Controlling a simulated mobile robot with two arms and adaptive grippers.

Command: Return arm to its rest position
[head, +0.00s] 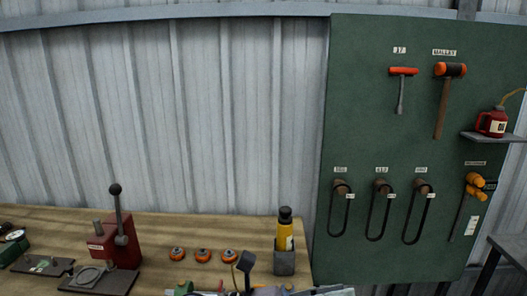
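Neither of my grippers can be made out in the head view, and no arm of mine clearly shows. The wooden workbench (150,226) runs along the lower left, against the corrugated wall. At the bottom edge of the view, a partly cut-off cluster of grey and green parts with a dark upright piece (246,263) shows on the bench. I cannot tell what it is.
A red lever press (121,240) stands at the bench's left. Several orange-rimmed discs (202,255) lie mid-bench, beside a yellow bottle (285,233) in a grey holder. A green tool board (365,120) hangs right, with a small shelf (492,137) holding a red oil can.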

